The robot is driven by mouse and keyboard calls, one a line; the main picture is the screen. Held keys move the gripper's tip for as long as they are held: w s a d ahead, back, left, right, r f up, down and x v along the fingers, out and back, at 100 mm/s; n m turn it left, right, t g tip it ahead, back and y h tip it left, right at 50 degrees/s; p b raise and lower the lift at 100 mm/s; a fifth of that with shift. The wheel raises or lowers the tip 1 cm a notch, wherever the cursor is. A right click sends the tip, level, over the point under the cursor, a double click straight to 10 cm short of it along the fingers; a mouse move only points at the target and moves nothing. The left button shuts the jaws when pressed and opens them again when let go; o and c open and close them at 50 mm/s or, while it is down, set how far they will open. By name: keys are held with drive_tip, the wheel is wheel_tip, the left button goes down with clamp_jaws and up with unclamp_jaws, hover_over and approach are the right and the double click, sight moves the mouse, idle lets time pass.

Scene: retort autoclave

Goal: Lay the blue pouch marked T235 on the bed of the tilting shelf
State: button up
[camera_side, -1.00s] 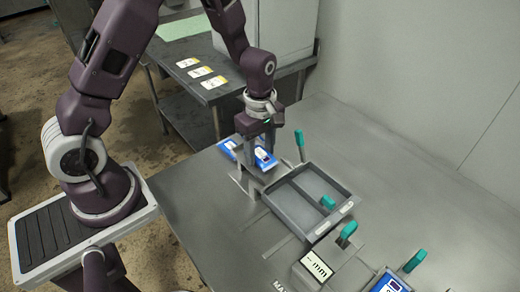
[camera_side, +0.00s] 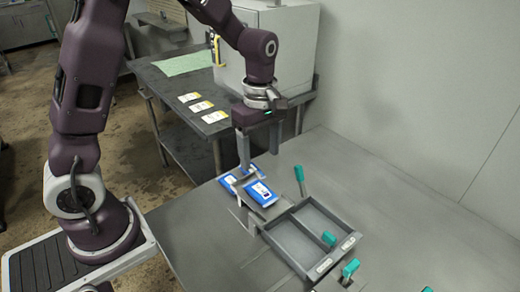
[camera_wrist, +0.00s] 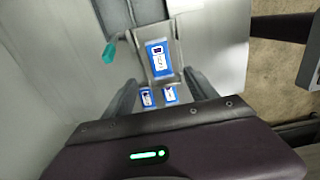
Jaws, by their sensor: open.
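A blue pouch (camera_side: 262,193) with a white label lies flat on a grey plate that looks like the tilting shelf's bed (camera_side: 273,211). The wrist view shows this pouch (camera_wrist: 159,62) on the bed (camera_wrist: 178,50). Its marking is too small to read, so I cannot confirm T235. Two more blue pouches, left (camera_wrist: 147,97) and right (camera_wrist: 170,94), lie beyond it, lower in the wrist view; in the side view they are partly hidden behind the bed. My gripper (camera_side: 258,160) is open and empty above the pouches, fingers pointing down. Its fingers flank the wrist view (camera_wrist: 163,82).
A grey divided tray (camera_side: 308,238) with teal handles stands right beside the shelf. A teal lever (camera_side: 299,174) rises behind it. A side table (camera_side: 170,75) holds several white cards and a green sheet. The white wall stands at right.

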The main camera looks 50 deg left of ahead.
drive_tip(key=s+d+r+m+t, duration=0.2)
drive_tip(key=s+r+m+t, duration=0.1)
drive_tip(key=s+r+m, duration=0.8)
drive_tip(key=s+r+m+t, duration=0.2)
drive_tip(key=s+m, duration=0.5)
drive_tip(key=s, duration=0.2)
drive_tip(key=shift+s+r+t, duration=0.2)
drive_tip(key=shift+t, duration=0.1)
